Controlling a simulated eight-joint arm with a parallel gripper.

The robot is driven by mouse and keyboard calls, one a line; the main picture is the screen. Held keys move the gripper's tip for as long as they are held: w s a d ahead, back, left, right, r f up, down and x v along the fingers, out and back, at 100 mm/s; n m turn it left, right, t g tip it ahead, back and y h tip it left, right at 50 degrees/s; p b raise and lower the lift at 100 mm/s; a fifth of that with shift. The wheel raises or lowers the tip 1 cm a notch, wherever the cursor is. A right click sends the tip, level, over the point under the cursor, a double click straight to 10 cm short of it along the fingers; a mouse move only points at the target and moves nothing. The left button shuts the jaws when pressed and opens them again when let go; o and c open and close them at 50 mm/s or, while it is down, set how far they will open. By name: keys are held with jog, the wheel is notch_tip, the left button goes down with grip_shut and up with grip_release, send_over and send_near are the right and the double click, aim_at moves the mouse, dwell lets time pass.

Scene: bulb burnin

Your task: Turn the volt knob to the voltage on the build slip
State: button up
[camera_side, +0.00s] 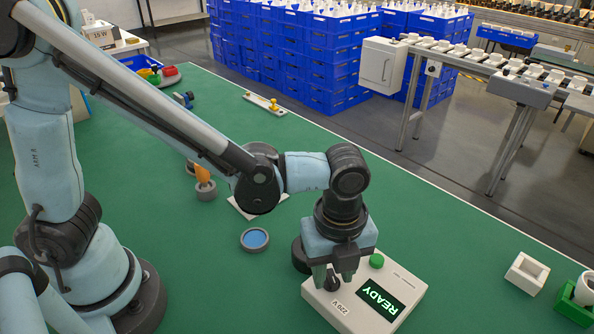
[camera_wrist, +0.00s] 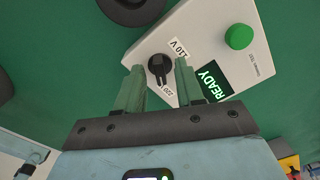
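The white tester box (camera_side: 318,303) stands on the green bench, its screen (camera_side: 380,299) lit with READY. Its black volt knob (camera_wrist: 159,66) lies between a 110 V label (camera_wrist: 178,48) and a 220 V label (camera_wrist: 168,91) in the wrist view. A small light mark shows on the knob's 220 V side, but I cannot tell its setting for sure. My gripper (camera_wrist: 160,70) is open, with one green finger on each side of the knob. I cannot tell whether the fingers touch it. I see no readable build slip.
A green button (camera_side: 376,261) sits on the box near the screen. A round blue-centred dish (camera_side: 254,239) and an orange-handled item (camera_side: 202,175) are on the bench to the left. A white square block (camera_side: 526,273) and a green holder (camera_side: 572,307) stand at right.

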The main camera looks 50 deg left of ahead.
grip_shut()
jog(key=shift+n, duration=0.4)
jog(key=n, duration=0.4)
jog(key=shift+n, duration=0.3)
jog(key=n, duration=1.1)
jog(key=shift+n, duration=0.4)
jog(key=n, duration=0.6)
jog(key=shift+n, duration=0.3)
